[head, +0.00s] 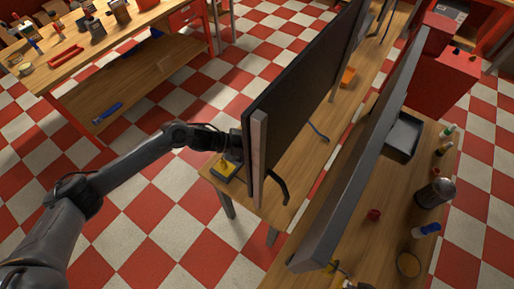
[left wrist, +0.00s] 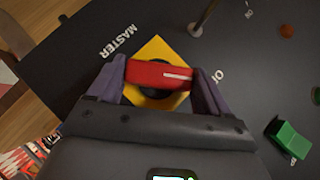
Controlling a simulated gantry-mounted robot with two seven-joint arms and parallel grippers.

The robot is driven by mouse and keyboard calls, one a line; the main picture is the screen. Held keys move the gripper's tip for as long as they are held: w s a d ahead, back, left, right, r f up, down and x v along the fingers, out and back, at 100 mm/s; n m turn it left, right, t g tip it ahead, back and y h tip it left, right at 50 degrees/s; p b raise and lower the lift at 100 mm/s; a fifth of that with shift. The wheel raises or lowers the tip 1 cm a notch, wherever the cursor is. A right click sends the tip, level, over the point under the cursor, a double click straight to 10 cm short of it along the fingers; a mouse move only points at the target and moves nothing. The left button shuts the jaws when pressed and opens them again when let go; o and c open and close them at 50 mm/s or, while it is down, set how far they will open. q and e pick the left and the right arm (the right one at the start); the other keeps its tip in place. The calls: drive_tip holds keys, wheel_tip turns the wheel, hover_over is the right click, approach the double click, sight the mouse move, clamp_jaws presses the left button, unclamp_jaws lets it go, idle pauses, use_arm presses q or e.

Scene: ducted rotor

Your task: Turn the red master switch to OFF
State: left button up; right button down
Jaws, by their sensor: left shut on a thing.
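In the left wrist view, the red master switch handle (left wrist: 160,74) lies across a black round base on a yellow square plate (left wrist: 153,50). A white line on the handle points right. The word MASTER (left wrist: 119,41) is at the left of the plate. At the right is a label (left wrist: 219,82) starting with O, its rest not clearly readable. My left gripper (left wrist: 158,82) is shut on the handle, one finger at each end. In the head view my left arm reaches the dark upright panel (head: 300,80); the switch and fingertips are hidden there. My right gripper is not in view.
A yellow-topped box (head: 224,170) sits on the bench below. A second grey panel (head: 345,190) stands right. Checkered floor is open at left.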

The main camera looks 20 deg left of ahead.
use_arm(q)
drive_tip(key=shift+w+r+n+g, duration=0.1)
drive_tip(key=shift+r+n+g, duration=0.05)
drive_tip(key=shift+n+g, duration=0.15)
drive_tip(key=shift+c, duration=0.3)
drive_tip(key=shift+g+y, duration=0.3)
drive_tip(key=o, duration=1)
drive_tip(key=b+v, duration=0.1)
drive_tip(key=v, duration=0.9)
drive_tip(key=shift+s+a+r, duration=0.1)
drive_tip(key=shift+s+a, duration=0.15)
drive_tip(key=shift+a, duration=0.1)
